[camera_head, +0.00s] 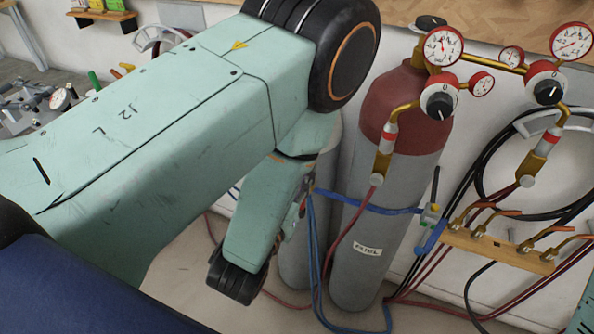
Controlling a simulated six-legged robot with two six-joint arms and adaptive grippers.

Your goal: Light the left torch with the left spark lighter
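Several brass torches sit in a wooden holder (500,252) at the right, with hoses running to them. The leftmost torch (478,208) has its copper-coloured tip pointing right. A small grey and green item with a dark upright rod (432,213) is beside the holder, near the blue strap. I cannot tell whether it is a spark lighter. My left arm comes in from the left and bends down in front of the cylinders. Its gripper is not visible beyond the dark lower joint. My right gripper is not in view.
A grey gas cylinder with a red top (405,120) stands in the middle, strapped in blue. Another cylinder (300,250) is partly hidden behind my arm. Pressure regulators (440,95) and gauges (572,41) project at the upper right. Loose hoses (425,275) cross the area below.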

